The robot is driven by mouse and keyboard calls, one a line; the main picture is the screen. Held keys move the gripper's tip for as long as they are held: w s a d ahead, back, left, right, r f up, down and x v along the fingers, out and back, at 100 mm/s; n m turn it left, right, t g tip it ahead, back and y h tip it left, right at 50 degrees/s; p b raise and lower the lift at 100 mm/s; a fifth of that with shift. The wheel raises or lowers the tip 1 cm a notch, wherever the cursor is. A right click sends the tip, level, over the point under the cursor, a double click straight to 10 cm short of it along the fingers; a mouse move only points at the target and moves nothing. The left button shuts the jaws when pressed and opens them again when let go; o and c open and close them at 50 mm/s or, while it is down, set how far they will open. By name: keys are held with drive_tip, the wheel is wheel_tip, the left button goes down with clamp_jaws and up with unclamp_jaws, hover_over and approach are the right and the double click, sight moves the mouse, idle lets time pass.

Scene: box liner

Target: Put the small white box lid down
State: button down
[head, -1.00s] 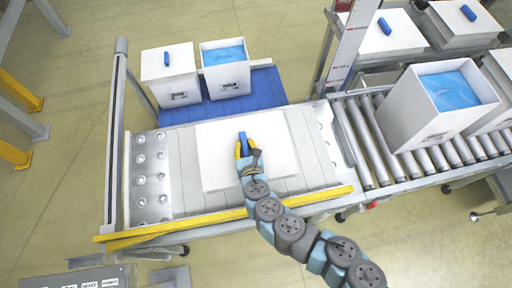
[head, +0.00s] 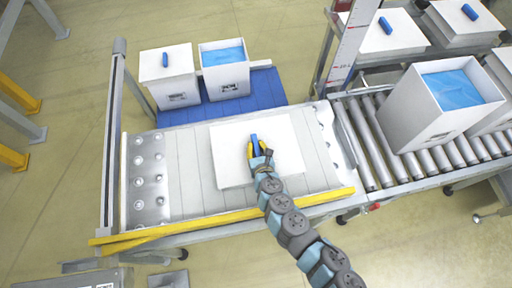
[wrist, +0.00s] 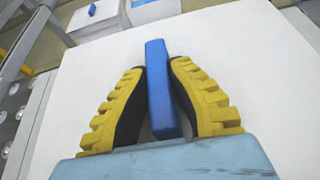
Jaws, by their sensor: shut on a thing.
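The white box lid (head: 231,163) is a flat white square with a blue handle (head: 255,141) at its middle. In the head view it is over the slatted grey table section. I cannot tell whether it touches the table or hangs above it. My gripper (head: 258,148) is at the handle, and its yellow fingers are shut on it. In the wrist view the handle (wrist: 160,85) stands between the two yellow fingers (wrist: 158,95), with the white lid (wrist: 255,60) spread around and below it.
Behind the table, a lidded white box (head: 168,80) and an open box with blue lining (head: 226,72) stand on a blue platform (head: 270,90). A larger open lined box (head: 420,120) stands on the roller conveyor (head: 365,150) at right. A yellow rail (head: 220,217) edges the table's front.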

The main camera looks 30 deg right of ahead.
drive_tip(key=shift+a+f, duration=0.1)
drive_tip(key=shift+f, duration=0.2)
drive_tip(key=shift+f+b, duration=0.45)
drive_tip(key=shift+f, duration=0.05)
drive_tip(key=shift+f, duration=0.2)
drive_tip(key=c, duration=1.1)
unclamp_jaws()
drive_tip(key=shift+r, duration=0.1)
